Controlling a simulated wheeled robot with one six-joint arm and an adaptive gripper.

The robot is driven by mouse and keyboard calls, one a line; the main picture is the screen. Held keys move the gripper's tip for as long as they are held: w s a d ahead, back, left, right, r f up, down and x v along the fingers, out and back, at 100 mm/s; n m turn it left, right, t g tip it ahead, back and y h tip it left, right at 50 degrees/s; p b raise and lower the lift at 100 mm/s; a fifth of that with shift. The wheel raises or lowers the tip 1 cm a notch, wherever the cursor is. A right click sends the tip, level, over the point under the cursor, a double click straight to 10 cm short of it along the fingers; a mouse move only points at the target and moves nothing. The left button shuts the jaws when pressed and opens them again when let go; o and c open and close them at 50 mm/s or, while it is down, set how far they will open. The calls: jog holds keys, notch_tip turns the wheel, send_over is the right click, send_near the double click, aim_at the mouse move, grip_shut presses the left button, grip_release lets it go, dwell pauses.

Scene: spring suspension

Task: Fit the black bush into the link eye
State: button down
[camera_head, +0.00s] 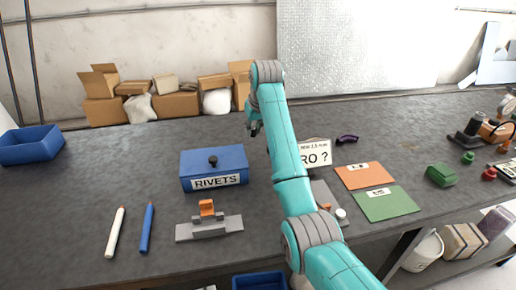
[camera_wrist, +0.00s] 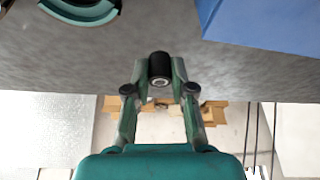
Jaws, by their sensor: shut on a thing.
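My gripper (camera_head: 254,128) is raised above the bench, beyond the blue rivets box, at the far end of my arm. In the wrist view my gripper (camera_wrist: 160,75) is shut on the black bush (camera_wrist: 159,65), a short dark cylinder with a pale metal ring and bore at its end. The bush sits between both fingertips, clear of other things. I cannot pick out the link eye in either view. My arm covers part of a grey plate (camera_head: 324,196) at the middle right.
The blue rivets box (camera_head: 213,181) stands left of my arm. An orange clamp (camera_head: 207,207) sits on a grey block in front of it.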

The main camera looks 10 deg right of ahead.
aim_at(252, 153)
notch_tip(252, 153, down, 8)
jog(key=shift+r, duration=0.15)
dwell(0.4)
jog(key=c, duration=1.3)
grip_release()
jog(key=shift+o, duration=0.2)
